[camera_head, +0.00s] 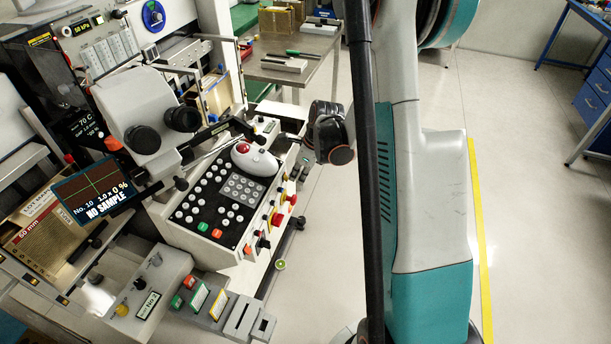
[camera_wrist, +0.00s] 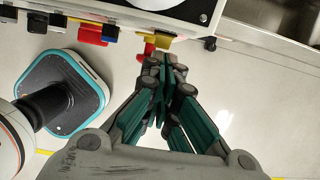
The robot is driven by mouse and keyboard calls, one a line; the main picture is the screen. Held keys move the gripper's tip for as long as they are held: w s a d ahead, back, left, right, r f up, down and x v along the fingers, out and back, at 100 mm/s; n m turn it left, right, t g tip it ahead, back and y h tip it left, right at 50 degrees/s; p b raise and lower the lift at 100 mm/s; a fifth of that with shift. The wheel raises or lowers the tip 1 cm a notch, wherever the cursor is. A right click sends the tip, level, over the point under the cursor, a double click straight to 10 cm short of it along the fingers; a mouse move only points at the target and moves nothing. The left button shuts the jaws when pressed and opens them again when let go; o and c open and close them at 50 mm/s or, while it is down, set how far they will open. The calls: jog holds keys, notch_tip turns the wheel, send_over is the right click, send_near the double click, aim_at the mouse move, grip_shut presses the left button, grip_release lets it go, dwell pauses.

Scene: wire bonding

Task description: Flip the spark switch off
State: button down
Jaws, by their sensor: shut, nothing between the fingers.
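No spark switch label is readable. The front side of the grey control console (camera_head: 170,238) carries several coloured controls, including a red knob on a yellow plate (camera_head: 276,218) and another red control (camera_head: 292,198). In the wrist view, a red lever (camera_wrist: 146,50) hangs by a yellow plate (camera_wrist: 154,38), close beside the tips of my gripper (camera_wrist: 164,58). I cannot tell whether they touch. My gripper is shut and empty, its fingers together. In the head view my wrist is right of the console's far corner; the fingertips are hard to make out there.
A screen reading "NO SAMPLE" (camera_head: 92,190) stands left of the keypad. A metal table (camera_head: 315,62) is behind.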

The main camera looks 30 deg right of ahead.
jog(key=shift+a+f, duration=0.1)
dwell(0.3)
jog(key=shift+w+a+f+b, duration=0.1)
jog(key=shift+w+f+b, duration=0.2)
jog(key=shift+b, duration=0.1)
jog(key=shift+s+r, duration=0.1)
jog(key=shift+r, duration=0.1)
jog(key=shift+r+p, duration=0.5)
jog(key=shift+r, duration=0.15)
